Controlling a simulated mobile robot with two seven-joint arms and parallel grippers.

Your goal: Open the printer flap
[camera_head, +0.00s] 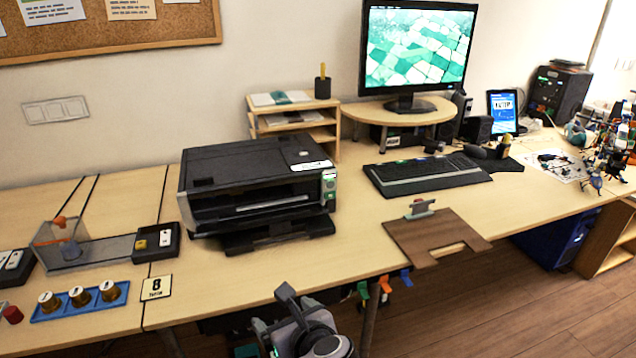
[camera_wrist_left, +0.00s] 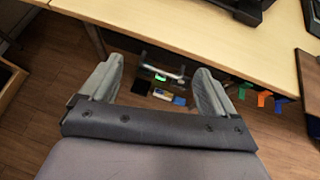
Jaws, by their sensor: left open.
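The black printer (camera_head: 255,185) stands on the desk left of the middle in the head view. Its top lid (camera_head: 240,158) lies flat, a slot shows in its front, and a dark tray (camera_head: 275,237) juts out below. I cannot tell which part is the flap. My left gripper (camera_head: 278,312) is at the bottom of the head view, in front of the desk edge and apart from the printer. In the left wrist view my left gripper (camera_wrist_left: 157,84) is open, with nothing between its fingers. My right gripper is not in view.
A brown board (camera_head: 437,238) lies on the desk right of the printer. A keyboard (camera_head: 427,174), paper shelf (camera_head: 292,122) and monitor stand (camera_head: 404,112) are behind it. A clear bin (camera_head: 62,240) and blue tray (camera_head: 80,301) are at left. Coloured clips (camera_head: 385,284) hang at the desk edge.

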